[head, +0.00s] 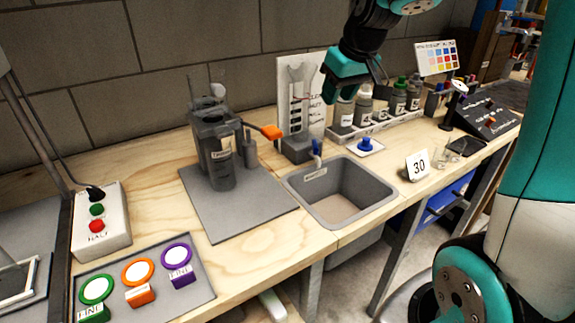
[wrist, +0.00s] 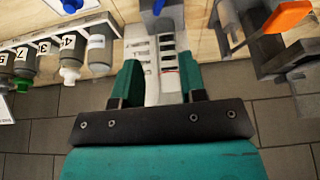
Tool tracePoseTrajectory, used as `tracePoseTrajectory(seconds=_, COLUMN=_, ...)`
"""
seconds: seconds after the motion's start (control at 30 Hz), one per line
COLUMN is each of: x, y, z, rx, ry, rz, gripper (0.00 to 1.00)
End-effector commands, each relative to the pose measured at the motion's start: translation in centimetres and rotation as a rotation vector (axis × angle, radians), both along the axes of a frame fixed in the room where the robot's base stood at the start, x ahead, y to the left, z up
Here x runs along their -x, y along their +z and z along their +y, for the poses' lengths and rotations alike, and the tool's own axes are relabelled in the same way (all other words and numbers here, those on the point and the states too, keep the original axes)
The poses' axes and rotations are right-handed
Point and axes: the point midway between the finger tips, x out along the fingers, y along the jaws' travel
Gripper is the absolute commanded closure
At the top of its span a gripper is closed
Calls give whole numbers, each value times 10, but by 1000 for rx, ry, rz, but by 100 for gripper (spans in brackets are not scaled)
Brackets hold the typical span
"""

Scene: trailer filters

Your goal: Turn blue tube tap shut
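A blue tap handle (head: 316,147) stands upright by the back rim of the grey sink, in front of the grey base (head: 297,149) of a white tube board (head: 288,85). In the wrist view the blue handle (wrist: 158,7) shows at the top edge, partly cut off. The board (wrist: 152,75) lies beyond and between my fingers there. My gripper (head: 358,85) is above and to the right of the tap in the head view, apart from it. In the wrist view my gripper (wrist: 160,80) has its two teal fingers spread with nothing held.
A sink (head: 340,190) lies in front of the tap. A rack (head: 375,127) of several bottles stands to the right. A grey apparatus with an orange lever (head: 271,132) stands to the left. A blue knob (head: 366,143) sits on a white plate. A "30" card (head: 417,166) stands nearby.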

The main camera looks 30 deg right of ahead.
Motion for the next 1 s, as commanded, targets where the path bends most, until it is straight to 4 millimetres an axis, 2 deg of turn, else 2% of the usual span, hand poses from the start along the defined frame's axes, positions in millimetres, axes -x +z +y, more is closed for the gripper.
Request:
tracePoseTrajectory(seconds=0.03, x=4, y=13, z=-1, rx=2, ry=-1, rz=-5, gripper=62)
tracePoseTrajectory(seconds=0.07, x=7, y=17, z=1, rx=1, ry=2, rz=-4, gripper=62)
tracePoseTrajectory(seconds=0.2, x=16, y=12, z=33, rx=-26, ry=62, rz=16, gripper=62)
tracePoseTrajectory(seconds=0.57, x=49, y=8, z=101, rx=-83, ry=200, rz=60, gripper=62)
tracePoseTrajectory(seconds=1.0, x=107, y=4, z=173, rx=-147, ry=372, rz=128, gripper=62)
